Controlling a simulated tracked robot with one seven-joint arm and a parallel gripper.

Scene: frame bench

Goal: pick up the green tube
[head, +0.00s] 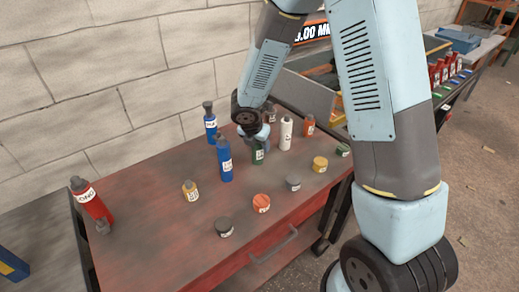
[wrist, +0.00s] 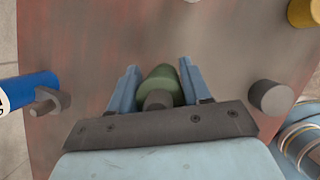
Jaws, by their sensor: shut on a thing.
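The green tube (head: 258,156) stands on the red bench top, among other bottles, with a white label on its side. In the wrist view the green tube (wrist: 159,84) shows from above between the two blue fingers, with a dark cap nearest the palm. My gripper (head: 257,143) is above and around the tube in the head view, and its fingers are hard to make out there. In the wrist view my gripper (wrist: 158,86) is shut on the tube, one finger on each side. The tube's lower end is hidden in the wrist view.
A blue bottle (head: 224,162) stands close to the left and a white bottle (head: 286,134) close to the right.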

